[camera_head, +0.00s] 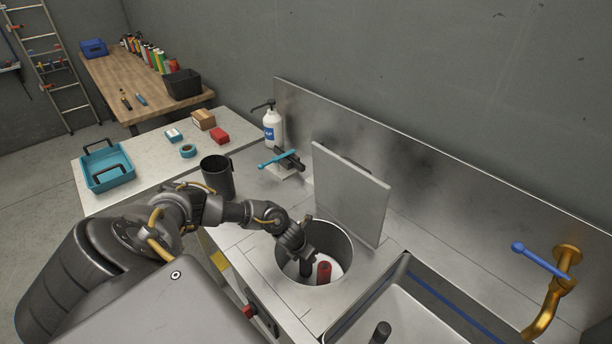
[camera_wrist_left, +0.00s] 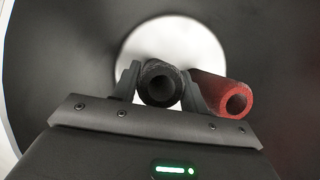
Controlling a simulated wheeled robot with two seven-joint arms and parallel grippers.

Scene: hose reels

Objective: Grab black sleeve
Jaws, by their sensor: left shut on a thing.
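The black sleeve (camera_wrist_left: 160,84) is a short hollow tube. In the left wrist view it stands between the two fingers of my left gripper (camera_wrist_left: 160,88), which is shut on it. A red sleeve (camera_wrist_left: 222,94) stands right beside it, close to the right finger; it also shows in the head view (camera_head: 324,272). Both are inside the round metal well (camera_head: 345,247) in the counter. In the head view my left gripper (camera_head: 305,266) reaches down into this well, and the black sleeve is hard to tell from the dark gripper. My right gripper is not in view.
An upright square metal lid (camera_head: 350,195) stands behind the well. A sink (camera_head: 400,310) with a brass tap (camera_head: 553,290) is at the right.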

